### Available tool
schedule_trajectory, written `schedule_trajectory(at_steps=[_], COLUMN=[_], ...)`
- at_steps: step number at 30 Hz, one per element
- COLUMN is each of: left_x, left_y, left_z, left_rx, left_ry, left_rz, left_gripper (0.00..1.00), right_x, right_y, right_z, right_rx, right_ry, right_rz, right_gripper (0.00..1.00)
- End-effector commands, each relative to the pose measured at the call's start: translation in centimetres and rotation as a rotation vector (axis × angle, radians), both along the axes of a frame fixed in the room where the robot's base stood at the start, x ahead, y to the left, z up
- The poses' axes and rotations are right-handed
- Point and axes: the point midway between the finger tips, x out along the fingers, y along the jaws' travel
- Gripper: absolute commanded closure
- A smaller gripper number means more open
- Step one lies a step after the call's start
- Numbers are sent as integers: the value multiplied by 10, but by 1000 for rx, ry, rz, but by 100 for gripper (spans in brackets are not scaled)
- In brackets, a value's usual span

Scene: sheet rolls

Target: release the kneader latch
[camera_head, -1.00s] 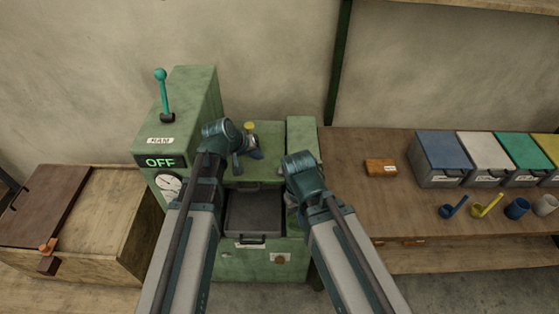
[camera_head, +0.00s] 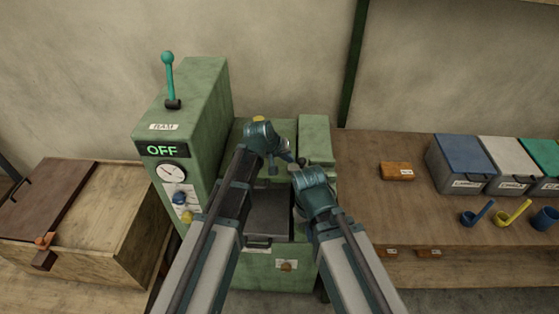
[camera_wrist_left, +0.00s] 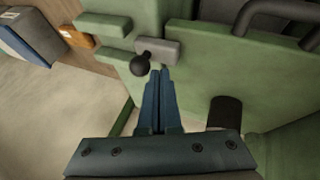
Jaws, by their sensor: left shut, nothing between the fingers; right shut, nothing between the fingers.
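The kneader is the green machine (camera_head: 238,265) with a dark open tray or bowl (camera_head: 268,212) in its front. Its latch shows in the left wrist view as a grey bar (camera_wrist_left: 158,49) with a black ball knob (camera_wrist_left: 140,65) on the green body. My left gripper (camera_head: 288,157) is shut and empty above the machine. In the left wrist view its closed fingertips (camera_wrist_left: 160,72) are right beside the knob; I cannot tell whether they touch it. My right gripper (camera_head: 300,185) is shut at the machine's right side, its fingertips mostly hidden by its wrist.
A green column with a teal-knobbed RAM lever (camera_head: 168,75) and an OFF display (camera_head: 162,150) stands left. A wooden chest (camera_head: 110,215) is at far left. The wooden bench (camera_head: 390,215) on the right holds an orange block (camera_head: 396,171), lidded bins (camera_head: 458,165) and scoops (camera_head: 478,213).

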Motion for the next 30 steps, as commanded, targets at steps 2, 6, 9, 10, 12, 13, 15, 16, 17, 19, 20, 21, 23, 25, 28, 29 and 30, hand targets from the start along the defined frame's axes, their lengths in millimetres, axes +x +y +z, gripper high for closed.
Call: schedule_trajectory(at_steps=[2, 6, 9, 10, 12, 13, 15, 16, 17, 19, 20, 21, 23, 25, 28, 29, 30], left_x=[2, 2, 2, 2, 2, 2, 2, 2, 2, 2, 3, 3, 3, 2, 2, 2, 2], left_y=[-5, -9, -10, -10, -9, -9, -10, -10, -12, -18, -22, -28, -40, -51, -57, -56, -56], left_z=[-1, -2, -2, -2, -2, -2, -2, -2, -2, -2, -2, -2, -2, -2, -2, -2, -2], left_rx=[0, 0, 1, 1, 1, 1, 0, 0, 0, 0, 0, 1, 0, 0, 0, 0, 0], left_ry=[0, -1, -1, -1, -1, -1, -1, -1, -1, 0, 0, 0, 0, 1, 1, 1, 2], left_rz=[0, 0, 1, 1, 1, 1, 0, 0, 0, -1, -1, -3, -3, -4, 0, 0, 0], left_gripper=[100, 100, 100, 100, 100, 100, 100, 100, 100, 100, 100, 100, 100, 100, 100, 100, 100], right_x=[0, 0, 0, 0, 0, 0, 0, 0, 0, 0, 0, 0, 0, 0, 0, 0, 0], right_y=[0, 0, 0, 0, 0, 0, 0, 0, 0, 0, 0, 0, 0, 0, 0, 0, 0], right_z=[-1, -2, -2, -2, -2, -2, -2, -2, -2, -2, -2, -2, -2, -2, -2, -2, -2], right_rx=[0, 0, 0, 0, 0, 0, 0, 0, 0, 0, 0, 0, 0, 0, 0, 0, 0], right_ry=[0, 0, 0, 0, 0, 0, 0, 0, 0, 0, 0, 0, 0, 0, 0, 0, 0], right_rz=[0, 0, 0, 0, 0, 0, 0, 0, 0, 0, 0, 0, 0, 0, 0, 0, 0], right_gripper=[100, 100, 100, 100, 100, 100, 100, 100, 100, 100, 100, 100, 100, 100, 100, 100, 100])
